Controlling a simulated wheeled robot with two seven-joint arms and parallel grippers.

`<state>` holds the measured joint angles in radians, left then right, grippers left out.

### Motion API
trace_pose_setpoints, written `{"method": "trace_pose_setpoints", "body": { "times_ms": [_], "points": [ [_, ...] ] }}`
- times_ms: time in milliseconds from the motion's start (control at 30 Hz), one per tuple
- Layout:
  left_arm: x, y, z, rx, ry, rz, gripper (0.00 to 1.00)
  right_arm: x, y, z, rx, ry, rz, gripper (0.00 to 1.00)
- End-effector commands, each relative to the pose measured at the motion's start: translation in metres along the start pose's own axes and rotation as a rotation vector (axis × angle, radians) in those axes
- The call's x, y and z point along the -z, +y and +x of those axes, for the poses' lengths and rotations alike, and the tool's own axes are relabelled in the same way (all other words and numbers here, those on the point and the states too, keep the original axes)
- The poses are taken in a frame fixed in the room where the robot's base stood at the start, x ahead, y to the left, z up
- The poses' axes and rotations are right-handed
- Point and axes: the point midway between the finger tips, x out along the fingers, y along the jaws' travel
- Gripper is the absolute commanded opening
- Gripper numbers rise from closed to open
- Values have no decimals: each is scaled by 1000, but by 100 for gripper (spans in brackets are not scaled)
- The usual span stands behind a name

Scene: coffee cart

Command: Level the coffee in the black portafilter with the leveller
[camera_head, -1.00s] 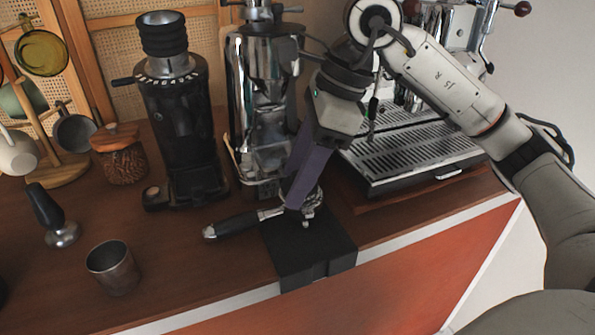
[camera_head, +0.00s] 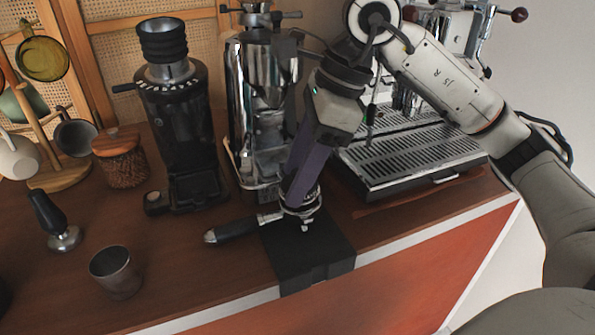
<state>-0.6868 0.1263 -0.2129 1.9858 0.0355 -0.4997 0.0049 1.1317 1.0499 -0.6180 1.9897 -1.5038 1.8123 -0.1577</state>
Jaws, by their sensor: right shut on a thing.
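The black portafilter (camera_head: 235,230) lies on the black mat (camera_head: 310,262) at the counter's front edge. Its handle points left and its metal basket sits under my right gripper (camera_head: 299,200). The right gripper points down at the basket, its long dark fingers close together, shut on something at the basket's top. That thing is mostly hidden by the fingers; I take it to be the leveller but cannot make out its shape. The coffee in the basket is hidden. My left gripper is not in view.
A tamper (camera_head: 54,222) and a metal cup (camera_head: 115,272) stand at left. A black grinder (camera_head: 182,130), a chrome grinder or machine (camera_head: 262,110) and a wooden-lidded jar (camera_head: 122,160) stand behind. The espresso machine's drip tray (camera_head: 410,160) is to the right.

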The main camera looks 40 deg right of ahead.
Motion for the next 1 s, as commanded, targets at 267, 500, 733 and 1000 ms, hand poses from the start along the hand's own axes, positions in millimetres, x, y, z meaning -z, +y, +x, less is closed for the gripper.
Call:
{"method": "trace_pose_setpoints", "body": {
  "times_ms": [267, 500, 733, 1000],
  "points": [
    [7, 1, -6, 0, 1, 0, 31, -4, 0, -10, 1, -3, 0, 24],
    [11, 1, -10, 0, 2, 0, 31, -6, 0, -16, 1, -3, 0, 24],
    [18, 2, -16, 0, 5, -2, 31, -10, -1, -25, 2, -4, 0, 24],
    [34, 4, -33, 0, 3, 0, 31, -20, -1, -51, 1, -3, 0, 24]
  ]
}}
